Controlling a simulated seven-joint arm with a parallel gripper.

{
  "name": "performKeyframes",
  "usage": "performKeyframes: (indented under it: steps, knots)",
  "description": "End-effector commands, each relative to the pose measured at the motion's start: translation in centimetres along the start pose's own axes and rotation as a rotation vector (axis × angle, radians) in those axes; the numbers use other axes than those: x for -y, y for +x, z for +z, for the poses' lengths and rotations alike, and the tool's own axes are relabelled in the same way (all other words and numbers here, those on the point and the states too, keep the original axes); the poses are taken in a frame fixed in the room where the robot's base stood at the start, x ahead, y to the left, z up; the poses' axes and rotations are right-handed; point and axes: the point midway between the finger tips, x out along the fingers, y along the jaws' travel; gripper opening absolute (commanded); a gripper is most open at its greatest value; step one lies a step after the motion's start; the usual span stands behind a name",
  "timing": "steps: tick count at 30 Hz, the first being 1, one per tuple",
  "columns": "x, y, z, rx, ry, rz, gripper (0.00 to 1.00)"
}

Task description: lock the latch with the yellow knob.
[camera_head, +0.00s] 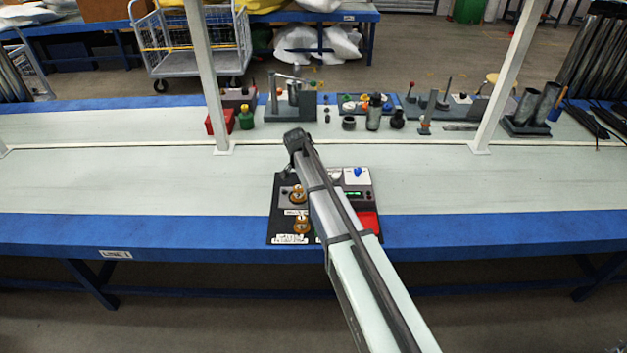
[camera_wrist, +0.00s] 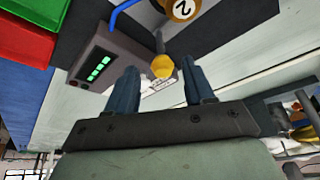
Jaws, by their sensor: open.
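In the wrist view, the yellow knob (camera_wrist: 163,66) sits at the end of a thin grey stem beside a grey box with a green display (camera_wrist: 98,68). My gripper (camera_wrist: 160,69) is open, and in that view the knob shows between its two dark fingers, with a gap on each side. I cannot tell how far the knob is from the fingertips in depth. In the head view my arm covers the latch, the yellow knob and the gripper. The grey box also shows there (camera_head: 357,182), at the right of the arm, on a black board (camera_head: 277,228).
A red block (camera_head: 368,222) and brass numbered discs (camera_head: 301,226) share the board. A white upright post (camera_head: 210,80) stands left. Tubes and fittings (camera_head: 374,112) line the back of the table. Pale tabletop is clear either side.

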Motion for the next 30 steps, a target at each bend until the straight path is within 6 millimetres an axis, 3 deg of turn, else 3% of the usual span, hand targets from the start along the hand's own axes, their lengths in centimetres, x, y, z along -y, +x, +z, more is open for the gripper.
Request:
performKeyframes:
  steps: [6, 12, 30]
  knots:
    - [0.0, -3.7, 0.1, 0.0, 0.0, -0.001, 0.53]
    - [0.0, -5.2, 0.1, 0.001, 0.0, 0.0, 0.53]
    - [-0.2, -5.5, 0.2, 0.004, -0.002, 0.001, 0.53]
